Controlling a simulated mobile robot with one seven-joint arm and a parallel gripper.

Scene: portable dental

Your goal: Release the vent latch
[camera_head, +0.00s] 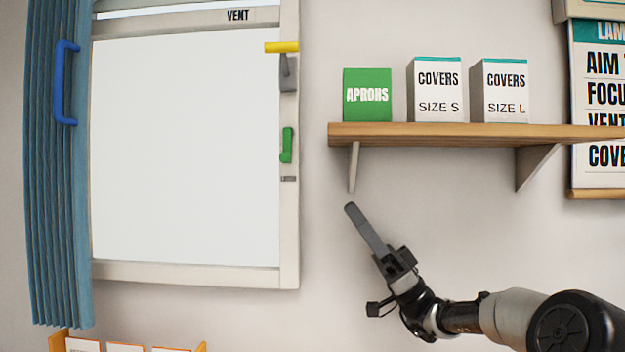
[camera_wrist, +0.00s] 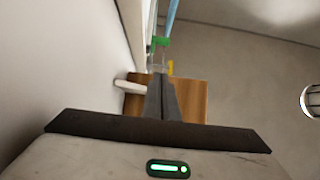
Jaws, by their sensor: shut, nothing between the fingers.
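A white-framed window (camera_head: 285,222) carries the word VENT on its top rail. On its right frame, a yellow handle (camera_head: 281,47) sticks out level on a grey mount, high up. Below it, a green latch (camera_head: 287,146) stands upright above a small grey plate. I cannot tell from the labels which one is the vent latch. The green latch (camera_wrist: 160,42) and the yellow handle (camera_wrist: 170,67) also show in the wrist view, beyond the fingers. My gripper (camera_head: 351,208) is shut and empty, right of and below the green latch, clear of the window.
A wooden shelf (camera_head: 450,132) on brackets juts out above my gripper, holding a green APRONS box (camera_head: 367,108) and two COVERS boxes. It also shows close by in the wrist view (camera_wrist: 193,100). A blue curtain (camera_head: 52,200) with a blue handle hangs left. The wall between window and gripper is bare.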

